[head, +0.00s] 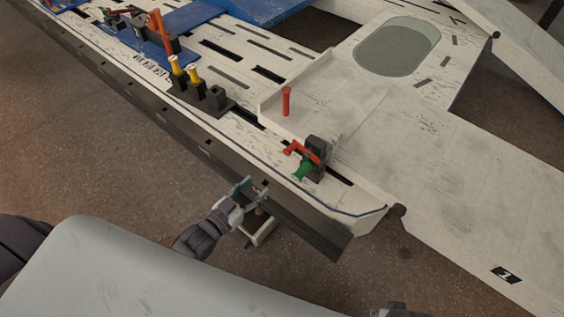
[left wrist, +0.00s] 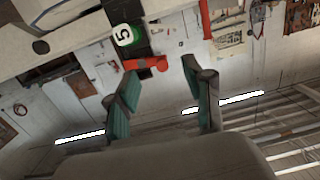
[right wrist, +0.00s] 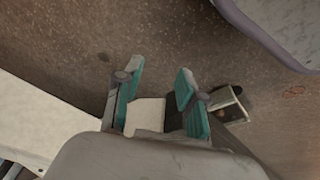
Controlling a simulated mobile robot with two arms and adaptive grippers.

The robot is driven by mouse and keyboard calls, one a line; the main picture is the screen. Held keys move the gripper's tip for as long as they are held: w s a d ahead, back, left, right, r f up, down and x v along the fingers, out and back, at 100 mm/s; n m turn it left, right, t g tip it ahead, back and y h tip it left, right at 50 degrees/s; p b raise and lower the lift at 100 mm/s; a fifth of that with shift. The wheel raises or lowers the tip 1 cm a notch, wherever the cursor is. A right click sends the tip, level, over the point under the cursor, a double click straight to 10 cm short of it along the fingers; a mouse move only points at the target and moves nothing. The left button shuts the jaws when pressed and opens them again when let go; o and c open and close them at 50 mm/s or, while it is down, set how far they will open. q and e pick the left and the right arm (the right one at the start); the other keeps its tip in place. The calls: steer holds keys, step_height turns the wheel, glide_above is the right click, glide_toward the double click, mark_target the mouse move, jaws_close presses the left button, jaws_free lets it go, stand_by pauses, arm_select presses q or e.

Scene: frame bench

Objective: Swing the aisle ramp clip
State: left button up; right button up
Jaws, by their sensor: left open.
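A clip with a black block (head: 317,150), a red lever (head: 301,150) and a green piece (head: 303,171) stands on the near edge of the white frame bench. In the left wrist view a red lever (left wrist: 146,64) shows beside a dark block with a green and white "5" tag (left wrist: 126,36). My left gripper (head: 252,190) is open and empty, just off the bench's front edge, left of and below the clip. In the left wrist view its fingertips (left wrist: 160,77) point toward the red lever, apart from it. My right gripper (right wrist: 157,74) is open, pointed down over the floor.
A red upright pin (head: 286,101) stands behind the clip. A black holder (head: 217,98) with yellow-topped pegs stands to the left. A white ramp panel (head: 455,165) extends right, marked "1" at its lower end.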

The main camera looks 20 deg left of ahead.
mark_target(286, 153)
arm_select(q)
steer(key=shift+t+h, duration=0.5)
steer(key=r+b+x, duration=0.1)
steer(key=x, duration=0.8)
steer(key=r+b+x, duration=0.1)
steer(key=x, duration=0.3)
steer(key=shift+w+d+r+b, duration=0.2)
steer(key=shift+r+b, duration=0.1)
steer(key=shift+w+d, duration=0.2)
steer(key=shift+w, duration=0.35)
arm_select(e)
steer(key=w+v, duration=0.2)
steer(key=v, duration=0.7)
steer(key=shift+w+r+t, duration=0.15)
steer(key=shift+r+t, duration=0.25)
steer(key=shift+r, duration=0.25)
steer(key=shift+a, duration=0.15)
arm_select(q)
jaws_close()
